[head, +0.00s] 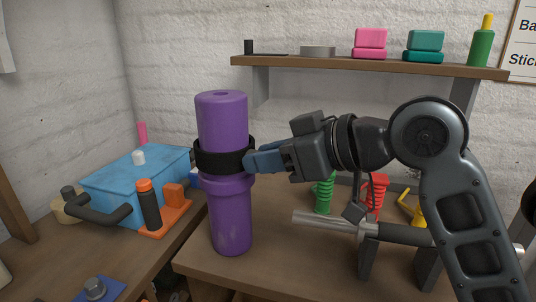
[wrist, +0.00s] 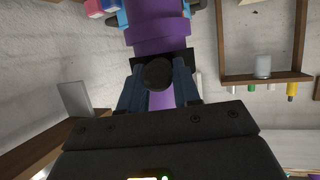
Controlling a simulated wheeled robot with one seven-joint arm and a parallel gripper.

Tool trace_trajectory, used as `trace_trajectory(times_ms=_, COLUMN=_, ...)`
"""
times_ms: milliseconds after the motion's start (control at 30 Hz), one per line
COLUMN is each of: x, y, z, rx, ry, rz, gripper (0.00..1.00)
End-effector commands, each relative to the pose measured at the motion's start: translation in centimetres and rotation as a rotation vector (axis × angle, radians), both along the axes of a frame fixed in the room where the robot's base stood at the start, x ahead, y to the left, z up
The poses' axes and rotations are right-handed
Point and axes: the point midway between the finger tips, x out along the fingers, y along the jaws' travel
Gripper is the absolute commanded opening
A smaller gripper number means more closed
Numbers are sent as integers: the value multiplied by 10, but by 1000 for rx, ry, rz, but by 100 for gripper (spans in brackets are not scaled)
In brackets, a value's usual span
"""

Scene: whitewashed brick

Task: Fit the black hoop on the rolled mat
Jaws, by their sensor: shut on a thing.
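The rolled mat (head: 222,118) is purple and stands upright near the front left corner of the wooden table. The black hoop (head: 220,160) is around the mat at about mid-height, just above a wider purple collar. My gripper (head: 255,161), with blue fingers, reaches in from the right and is shut on the hoop's near right side. In the wrist view the mat (wrist: 158,22) runs up out of the picture, and a dark round part of the hoop (wrist: 157,74) sits between my fingers. The far side of the hoop is hidden.
A blue box (head: 135,180) with a dark handle and a black bottle with orange cap (head: 149,205) stand left of the mat. A metal bar (head: 335,222) on a stand and green and red springs are to the right. A loaded wall shelf (head: 370,66) hangs behind.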

Motion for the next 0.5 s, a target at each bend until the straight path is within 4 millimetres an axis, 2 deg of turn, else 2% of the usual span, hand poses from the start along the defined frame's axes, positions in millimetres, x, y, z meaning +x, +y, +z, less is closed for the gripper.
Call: trace_trajectory(times_ms=500, x=0, y=0, z=-15, rx=1, ry=1, rz=0, gripper=0)
